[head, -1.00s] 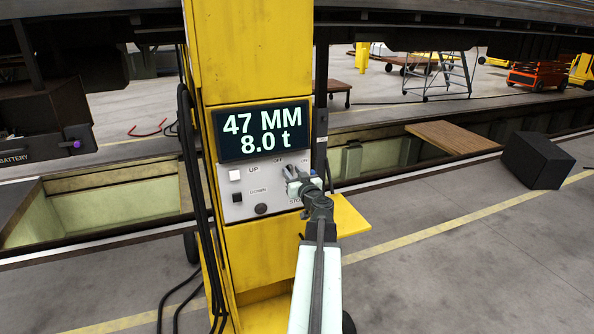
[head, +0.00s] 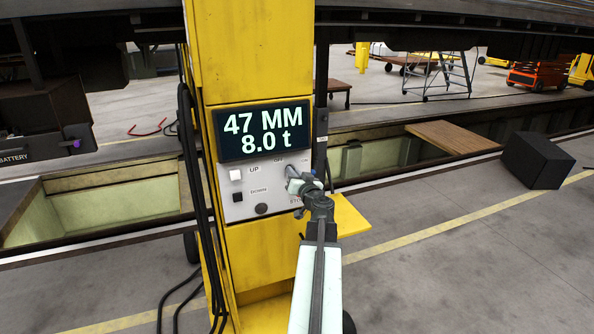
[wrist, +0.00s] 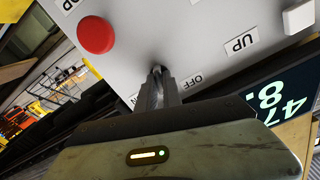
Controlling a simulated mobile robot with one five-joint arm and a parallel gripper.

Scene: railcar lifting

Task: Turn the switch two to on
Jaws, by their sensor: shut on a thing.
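A yellow lifting column bears a grey control panel (head: 233,211) with OFF and ON labels at its upper right. My gripper (head: 290,173) is at the panel just below the OFF label. In the wrist view my gripper (wrist: 158,84) is shut on the switch (wrist: 157,69), between the OFF label (wrist: 192,81) and a partly hidden label. The jaws cover most of the switch, so its exact setting is hard to tell.
A red button (wrist: 96,35) is close to the jaws on the panel. A white UP button (head: 235,175) and a black DOWN button (head: 238,197) are at its left. A display (head: 262,131) above reads 47 MM and 8.0 t. A yellow shelf (head: 350,217) juts out right.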

